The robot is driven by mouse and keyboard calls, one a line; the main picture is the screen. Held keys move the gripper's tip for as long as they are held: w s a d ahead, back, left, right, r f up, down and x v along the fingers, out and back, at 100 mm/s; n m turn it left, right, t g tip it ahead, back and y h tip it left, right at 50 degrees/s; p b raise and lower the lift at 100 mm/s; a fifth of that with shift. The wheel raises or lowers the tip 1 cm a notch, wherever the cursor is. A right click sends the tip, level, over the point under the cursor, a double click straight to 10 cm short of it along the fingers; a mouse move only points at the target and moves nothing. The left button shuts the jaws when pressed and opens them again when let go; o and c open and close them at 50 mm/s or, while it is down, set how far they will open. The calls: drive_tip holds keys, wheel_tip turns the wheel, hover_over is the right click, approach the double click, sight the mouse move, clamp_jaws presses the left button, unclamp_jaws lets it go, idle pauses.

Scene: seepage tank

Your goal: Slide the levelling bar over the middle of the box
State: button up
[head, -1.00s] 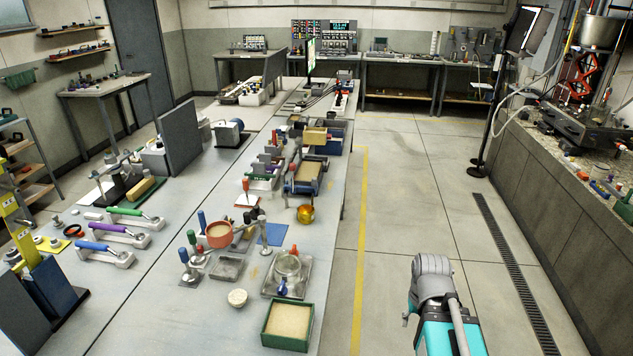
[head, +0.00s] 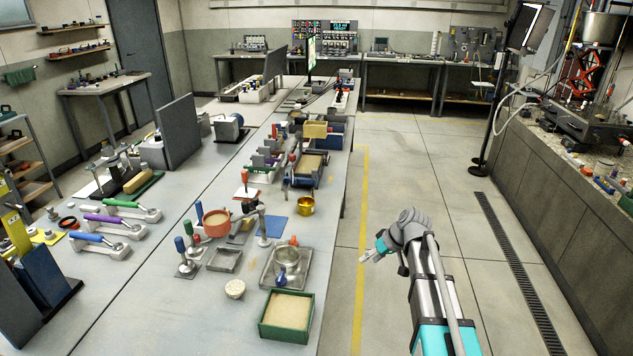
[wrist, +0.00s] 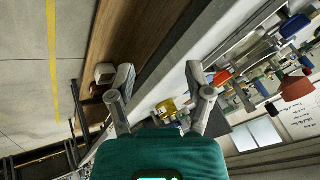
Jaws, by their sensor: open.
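A blue box (head: 309,181) with a sandy fill stands on the long bench, near its right edge. A grey bar-like part with red bits (head: 291,168) lies along its left side; I cannot tell whether this is the levelling bar. A green box (head: 262,329) full of sand stands nearer, at the bench's front right. My gripper (head: 372,253) is over the floor, right of the bench and apart from both boxes, pointing left. In the wrist view my gripper (wrist: 159,76) has its fingers wide apart with nothing held between them.
A brass pot (head: 305,205) stands near the bench edge; it also shows in the wrist view (wrist: 167,107). A red bowl (head: 216,223) on a stand, a clear vessel on a metal tray (head: 268,283) and several handled tools crowd the bench. The floor (head: 400,180) right of it is clear.

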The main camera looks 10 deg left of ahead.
drive_tip(key=w+a+r+n+t+y+b, duration=0.1)
drive_tip(key=w+a+n+y+b, duration=0.15)
drive_tip(key=w, duration=0.65)
drive_tip(key=w+a+n+y+b, duration=0.2)
drive_tip(key=w+a+y, duration=0.15)
drive_tip(key=w, duration=0.45)
drive_tip(key=n+t+y+b, duration=0.3)
drive_tip(key=n+y+b, duration=0.1)
drive_tip(key=y, duration=0.1)
approach(315, 177)
drive_tip(key=d+r, duration=0.1)
drive_tip(key=d, duration=0.2)
drive_tip(key=shift+d+r, duration=0.1)
drive_tip(key=shift+d, duration=0.1)
drive_tip(key=shift+a, duration=0.1)
drive_tip(key=x, duration=1.3)
drive_tip(key=shift+w+a, duration=0.1)
drive_tip(key=shift+a, duration=0.2)
clamp_jaws()
drive_tip(key=shift+d, duration=0.1)
